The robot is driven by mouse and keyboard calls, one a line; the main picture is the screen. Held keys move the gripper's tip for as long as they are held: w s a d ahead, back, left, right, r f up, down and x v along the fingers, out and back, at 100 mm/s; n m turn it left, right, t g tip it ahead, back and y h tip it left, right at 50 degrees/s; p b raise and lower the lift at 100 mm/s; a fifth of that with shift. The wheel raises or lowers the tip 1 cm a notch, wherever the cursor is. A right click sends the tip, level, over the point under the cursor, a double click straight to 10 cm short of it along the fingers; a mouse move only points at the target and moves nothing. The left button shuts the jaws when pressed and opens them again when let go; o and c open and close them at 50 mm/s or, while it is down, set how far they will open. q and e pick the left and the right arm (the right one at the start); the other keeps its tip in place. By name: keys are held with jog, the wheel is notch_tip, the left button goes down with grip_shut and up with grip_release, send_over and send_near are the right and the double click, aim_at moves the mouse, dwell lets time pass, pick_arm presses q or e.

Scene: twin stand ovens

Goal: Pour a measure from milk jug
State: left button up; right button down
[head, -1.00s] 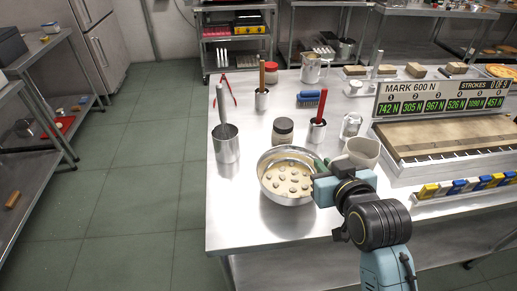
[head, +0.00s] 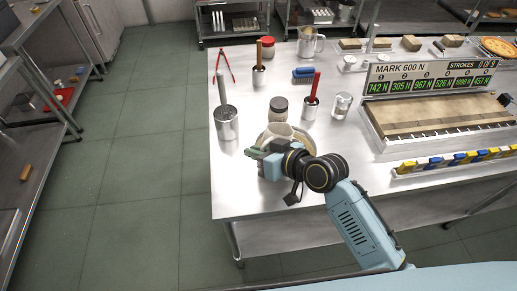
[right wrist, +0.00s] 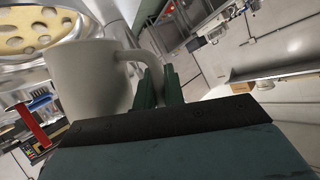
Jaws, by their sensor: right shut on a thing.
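The jug's contents are hidden. My left gripper is not in view.
A board with a display (head: 425,85) stands at right. The front left table corner is clear.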

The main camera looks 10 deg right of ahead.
aim_at(265, 143)
jog(key=shift+w+d+r+m+g+y, duration=0.1)
jog(key=shift+w+r+m+g+y, duration=0.1)
jog(key=shift+r+m+g+y, duration=0.25)
jog(key=shift+w+d+r+m+g+y, duration=0.15)
jog(key=shift+r+m+g, duration=0.1)
jog(key=shift+r+m, duration=0.4)
jog(key=shift+m+p, duration=0.35)
jog(key=shift+m, duration=0.15)
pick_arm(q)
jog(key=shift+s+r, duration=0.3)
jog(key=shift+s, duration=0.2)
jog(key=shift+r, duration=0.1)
pick_arm(e)
jog(key=shift+d+r, duration=0.1)
pick_arm(q)
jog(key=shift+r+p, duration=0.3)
jog(key=shift+p, duration=0.05)
pick_arm(e)
jog(key=shift+d+r+g+y, duration=0.1)
jog(key=shift+r+g+y, duration=0.1)
jog(key=shift+g+y, duration=0.1)
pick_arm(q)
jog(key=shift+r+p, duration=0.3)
pick_arm(e)
jog(key=shift+w+r+m, duration=0.15)
jog(key=shift+r+m, duration=0.05)
jog(key=shift+m, duration=0.1)
